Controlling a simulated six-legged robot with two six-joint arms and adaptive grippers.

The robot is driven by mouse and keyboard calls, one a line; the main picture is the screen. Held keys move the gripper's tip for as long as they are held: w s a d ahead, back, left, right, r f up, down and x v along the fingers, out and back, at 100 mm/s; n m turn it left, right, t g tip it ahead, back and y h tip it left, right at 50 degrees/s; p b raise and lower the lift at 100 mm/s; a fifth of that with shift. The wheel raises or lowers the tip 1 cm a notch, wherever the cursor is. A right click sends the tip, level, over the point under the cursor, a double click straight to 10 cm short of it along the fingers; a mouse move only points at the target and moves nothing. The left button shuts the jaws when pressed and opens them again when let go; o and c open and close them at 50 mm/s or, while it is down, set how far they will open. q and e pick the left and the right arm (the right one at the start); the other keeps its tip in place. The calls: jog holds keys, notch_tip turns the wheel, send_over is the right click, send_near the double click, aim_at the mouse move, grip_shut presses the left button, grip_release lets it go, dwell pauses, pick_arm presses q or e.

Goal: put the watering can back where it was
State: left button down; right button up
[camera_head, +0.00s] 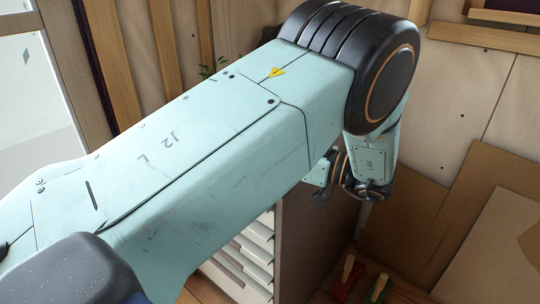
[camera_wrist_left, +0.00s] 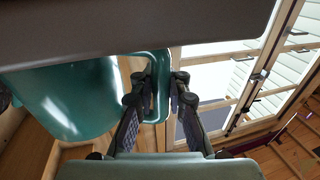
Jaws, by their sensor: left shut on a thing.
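The watering can (camera_wrist_left: 75,100) is teal-green and glossy, and fills the left part of the left wrist view. Its loop handle (camera_wrist_left: 152,60) stands between the fingers of my left gripper (camera_wrist_left: 160,88). The gripper is shut on this handle. The can's underside and spout cannot be made out. In the head view my left arm crosses the picture and the can is not visible there. My right gripper is in neither view.
A cabinet with pale drawers (camera_head: 245,262) stands below my left arm. Green leaves (camera_head: 212,68) show behind the arm. Cardboard sheets (camera_head: 485,225) lean at the right. Red-handled (camera_head: 346,278) and green-handled (camera_head: 378,288) items lie low down. A window (camera_wrist_left: 205,75) shows in the wrist view.

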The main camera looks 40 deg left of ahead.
pick_arm(q)
jog(key=shift+r, duration=0.2)
jog(key=shift+f, duration=0.1)
jog(key=c, duration=1.8)
grip_release()
jog(key=shift+f, duration=0.15)
jog(key=o, duration=0.5)
jog(key=shift+r, duration=0.2)
jog(key=shift+d, duration=0.1)
